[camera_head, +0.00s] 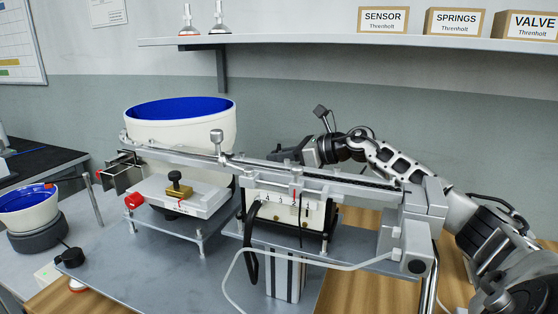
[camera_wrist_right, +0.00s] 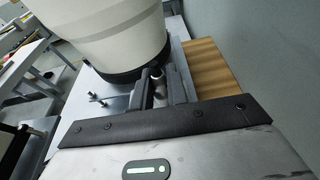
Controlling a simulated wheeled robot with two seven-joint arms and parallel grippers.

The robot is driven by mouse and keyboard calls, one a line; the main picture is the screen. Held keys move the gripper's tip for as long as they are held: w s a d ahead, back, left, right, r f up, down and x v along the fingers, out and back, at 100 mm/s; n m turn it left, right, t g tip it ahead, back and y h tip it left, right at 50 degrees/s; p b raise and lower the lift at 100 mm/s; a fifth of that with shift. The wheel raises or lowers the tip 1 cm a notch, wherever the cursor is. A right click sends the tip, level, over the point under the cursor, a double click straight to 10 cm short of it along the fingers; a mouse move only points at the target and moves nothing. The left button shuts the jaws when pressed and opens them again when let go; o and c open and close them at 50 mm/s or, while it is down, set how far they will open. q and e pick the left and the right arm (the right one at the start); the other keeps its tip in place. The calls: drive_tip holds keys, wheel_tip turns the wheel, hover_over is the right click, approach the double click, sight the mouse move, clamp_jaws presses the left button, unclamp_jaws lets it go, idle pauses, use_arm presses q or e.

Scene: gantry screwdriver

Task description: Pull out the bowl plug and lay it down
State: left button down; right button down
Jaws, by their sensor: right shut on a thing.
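The large white bowl (camera_head: 180,128) with a blue inside stands behind the metal rail in the head view. Its white wall and dark base also fill the upper part of the right wrist view (camera_wrist_right: 115,30). My right gripper (camera_head: 277,153) reaches in from the right behind the rail, and its fingertips are mostly hidden there. In the right wrist view the fingers (camera_wrist_right: 160,82) are close together beside the bowl's base, shut on a small round metallic piece (camera_wrist_right: 157,72), which looks like the bowl plug. Whether it is still seated cannot be told. My left gripper is not in view.
The rail (camera_head: 300,174) crosses in front of my right gripper. A white scale block (camera_head: 290,208) stands below it. A smaller blue-lined bowl (camera_head: 29,208) is at the left. A shelf (camera_head: 340,41) with boxes hangs above. Bare wood (camera_wrist_right: 208,70) shows beside the wall.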

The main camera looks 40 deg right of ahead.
sight(281, 150)
drive_tip(key=shift+r, duration=0.35)
drive_tip(key=shift+r+p, duration=1.35)
drive_tip(key=shift+r, duration=0.45)
